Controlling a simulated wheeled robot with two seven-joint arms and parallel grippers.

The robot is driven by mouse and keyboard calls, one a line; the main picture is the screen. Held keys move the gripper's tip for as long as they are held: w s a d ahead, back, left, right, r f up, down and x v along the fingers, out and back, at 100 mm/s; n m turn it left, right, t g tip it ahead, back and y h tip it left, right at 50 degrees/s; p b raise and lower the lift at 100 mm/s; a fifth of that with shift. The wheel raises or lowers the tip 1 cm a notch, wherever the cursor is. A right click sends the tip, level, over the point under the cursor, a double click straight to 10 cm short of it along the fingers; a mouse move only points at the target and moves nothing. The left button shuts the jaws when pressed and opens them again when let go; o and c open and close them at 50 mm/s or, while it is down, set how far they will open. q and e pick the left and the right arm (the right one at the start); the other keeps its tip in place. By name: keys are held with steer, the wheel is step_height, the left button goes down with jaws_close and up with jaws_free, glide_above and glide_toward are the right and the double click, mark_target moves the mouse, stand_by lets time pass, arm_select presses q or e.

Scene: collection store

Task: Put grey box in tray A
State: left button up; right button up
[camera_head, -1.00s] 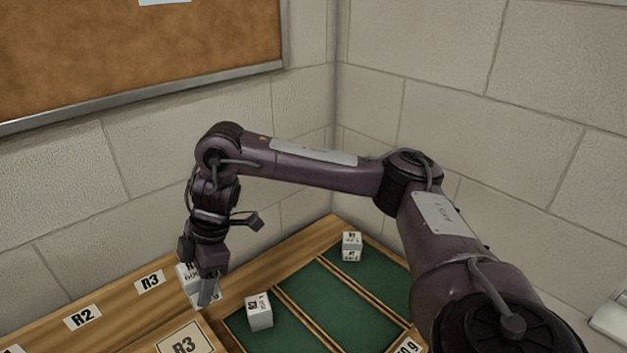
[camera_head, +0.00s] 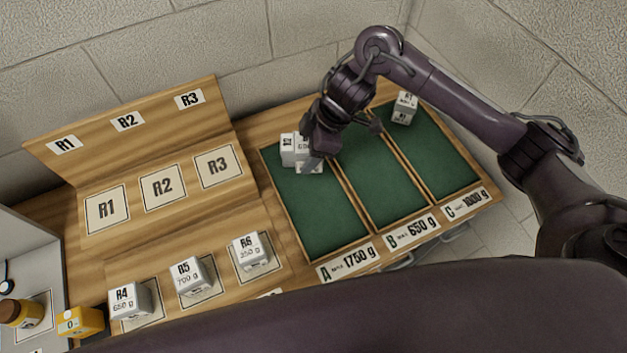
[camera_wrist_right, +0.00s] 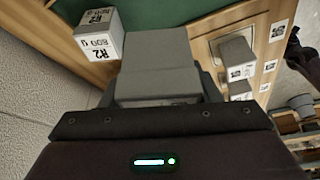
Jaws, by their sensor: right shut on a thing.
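My right gripper (camera_head: 313,163) points down over the back end of tray A (camera_head: 340,256), a green-floored compartment labelled A max 1750 g. It is shut on a grey box (camera_wrist_right: 158,62), whose plain face fills the middle of the right wrist view. In the head view the gripper mostly hides this box (camera_head: 303,146). Beside it, to the left, a pale box marked R2 (camera_head: 287,150) stands in the back left corner of tray A; it also shows in the wrist view (camera_wrist_right: 98,36). I cannot tell whether the held box touches the tray floor.
Tray B (camera_head: 385,200) is empty. Tray C (camera_head: 440,165) holds a box marked R1 (camera_head: 404,108) at its back. Boxes R4 (camera_head: 127,300), R5 (camera_head: 193,275) and R6 (camera_head: 250,252) stand in front; pads R1 to R3 are bare. The front of tray A is clear.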

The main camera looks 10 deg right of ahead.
step_height(320, 180, down, 8)
steer(key=shift+d+f+b, duration=0.1)
steer(key=shift+f+b, duration=0.1)
steer(key=shift+b, duration=0.8)
steer(key=shift+f, duration=2.55)
steer(key=shift+f, duration=0.1)
steer(key=o, duration=1.1)
steer(key=shift+o, duration=0.2)
